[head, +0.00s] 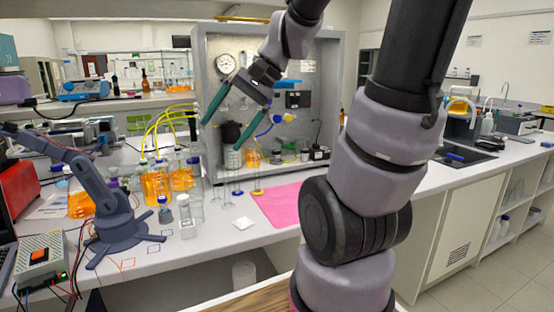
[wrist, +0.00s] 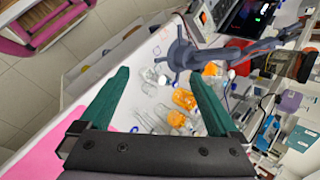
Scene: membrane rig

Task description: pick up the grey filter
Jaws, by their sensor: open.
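My gripper (head: 220,136) is open and raised in front of the metal rig panel, its two green fingers spread apart. In the wrist view my gripper (wrist: 158,74) has nothing between its fingers, and the bench with glassware lies beyond. I cannot clearly make out a grey filter in either view. A dark cylinder over a clear, marked vessel (head: 232,158) shows behind the fingers.
The pink mat (head: 281,204) looks bare. Bottles of orange liquid (head: 156,186) and clear glassware crowd the bench left of it. A small dark-blue robot arm (head: 103,203) stands at the left. The rig panel (head: 325,75) with a gauge rises behind.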

